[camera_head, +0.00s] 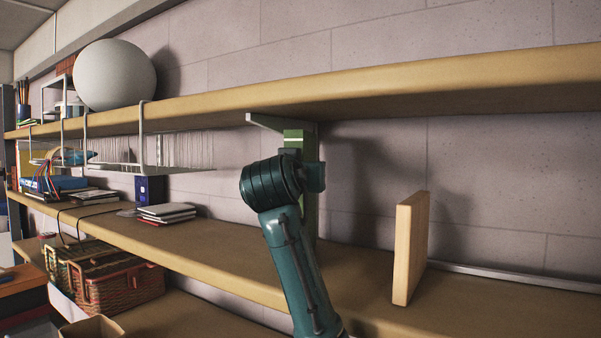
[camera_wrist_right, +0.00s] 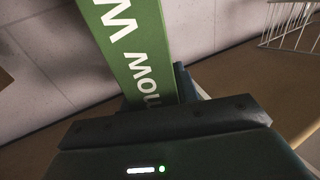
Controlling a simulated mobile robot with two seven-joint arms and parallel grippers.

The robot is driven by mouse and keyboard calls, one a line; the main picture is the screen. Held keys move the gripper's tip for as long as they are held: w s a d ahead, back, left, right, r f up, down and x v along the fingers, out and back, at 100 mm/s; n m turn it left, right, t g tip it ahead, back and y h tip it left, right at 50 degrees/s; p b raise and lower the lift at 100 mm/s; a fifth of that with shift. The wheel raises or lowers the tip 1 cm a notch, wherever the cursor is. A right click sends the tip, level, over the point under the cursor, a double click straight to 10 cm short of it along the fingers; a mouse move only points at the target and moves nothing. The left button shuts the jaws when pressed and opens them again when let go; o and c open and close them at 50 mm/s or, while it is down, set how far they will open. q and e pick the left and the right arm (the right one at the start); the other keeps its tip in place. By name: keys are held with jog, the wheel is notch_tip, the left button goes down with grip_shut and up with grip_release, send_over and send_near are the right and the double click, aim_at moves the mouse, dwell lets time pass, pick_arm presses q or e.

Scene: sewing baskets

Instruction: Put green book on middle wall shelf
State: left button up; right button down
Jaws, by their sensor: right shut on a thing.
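The green book (camera_head: 296,137) is upright in my right gripper (camera_head: 304,168), in the space between the upper shelf and the middle wall shelf (camera_head: 215,246). In the right wrist view the green book (camera_wrist_right: 138,48) shows its spine with white lettering, and its lower part runs down between the jaws. The right gripper is shut on it. My gripper and arm hide part of the book in the head view, so I cannot tell whether its lower end touches the shelf. My left gripper is not in view.
A wooden upright panel (camera_head: 409,248) stands on the middle shelf to the right. The upper shelf (camera_head: 400,88) and its bracket (camera_head: 268,122) are close to the book. Stacked books (camera_head: 166,212) lie to the left. The shelf between them and my arm is clear.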

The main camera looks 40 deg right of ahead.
jog(key=shift+a+r, duration=0.15)
jog(key=c, duration=1)
grip_release()
jog(key=shift+f, duration=0.2)
jog(key=shift+c, duration=0.2)
pick_arm(q)
jog(key=b, duration=0.2)
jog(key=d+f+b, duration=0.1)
jog(key=b, duration=0.1)
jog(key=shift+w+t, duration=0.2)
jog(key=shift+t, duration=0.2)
pick_arm(e)
jog(key=v, duration=1.2)
jog(key=shift+r, duration=0.15)
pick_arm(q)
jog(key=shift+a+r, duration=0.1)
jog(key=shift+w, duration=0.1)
